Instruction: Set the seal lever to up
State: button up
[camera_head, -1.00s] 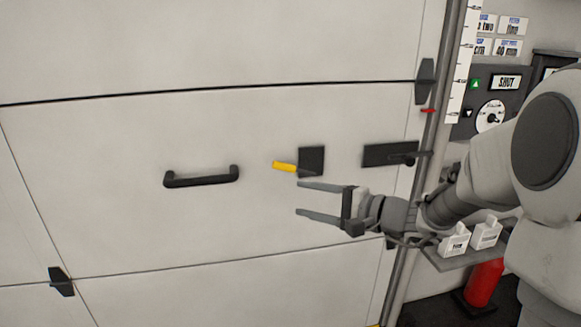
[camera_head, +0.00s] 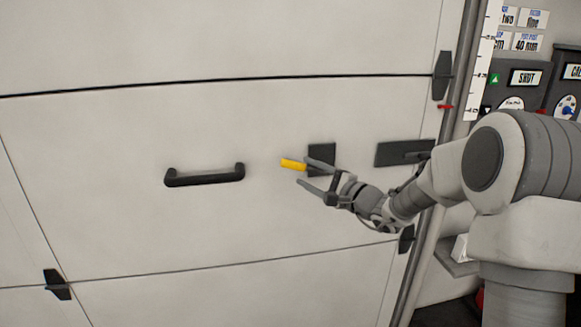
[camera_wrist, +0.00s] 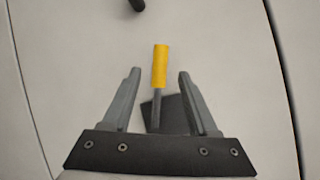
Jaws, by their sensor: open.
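The seal lever has a yellow grip (camera_head: 293,165) and a dark square base plate (camera_head: 322,160) on the pale door panel. In the head view the grip points left, roughly level and slightly raised at its tip. My gripper (camera_head: 302,172) is open at the lever, its fingers partly covering the base plate. In the wrist view the yellow grip (camera_wrist: 160,66) lies just ahead of the fingertips, and its grey shaft runs back between the two open fingers (camera_wrist: 158,76). I see gaps on both sides, so the fingers do not appear to touch it.
A black pull handle (camera_head: 204,175) is on the door to the left. A dark latch plate (camera_head: 403,153) is to the right, near my arm. A vertical rail (camera_head: 457,110) and a control panel with a SHUT sign (camera_head: 525,77) stand further right.

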aim_at(295, 166)
jog(key=x, duration=0.7)
jog(key=shift+a, duration=0.1)
jog(key=shift+f, duration=0.1)
grip_shut()
dwell(1.1)
